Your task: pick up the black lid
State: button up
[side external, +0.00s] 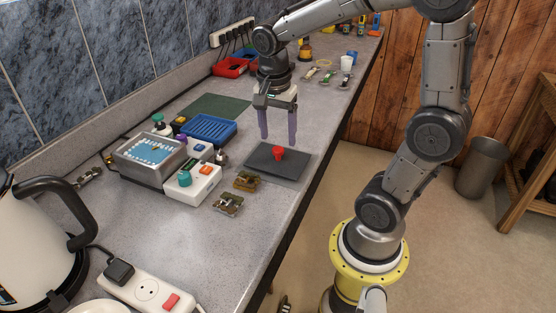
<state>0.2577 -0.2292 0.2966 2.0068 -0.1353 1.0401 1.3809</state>
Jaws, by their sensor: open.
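The black lid (292,168) is a flat dark rectangular plate with a red knob (278,153) standing up from its middle. It lies on the grey counter near the front edge. My gripper (278,141) points down with its two purple-grey fingers apart and nothing between them. The fingertips appear just above the lid, around or slightly behind the knob; from this one view I cannot tell the exact height or depth. No contact with the lid is visible.
Left of the lid are a white box with buttons (194,184), a metal tray-like device (151,158) and a blue tray (208,129). Small metal parts (229,204) lie in front. A kettle (35,240) and power strip (148,290) stand nearer.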

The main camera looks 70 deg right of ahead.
aim_at(278, 148)
jog(key=shift+d+f, duration=0.2)
jog(key=shift+f, duration=1.75)
jog(key=shift+w, duration=0.1)
grip_shut()
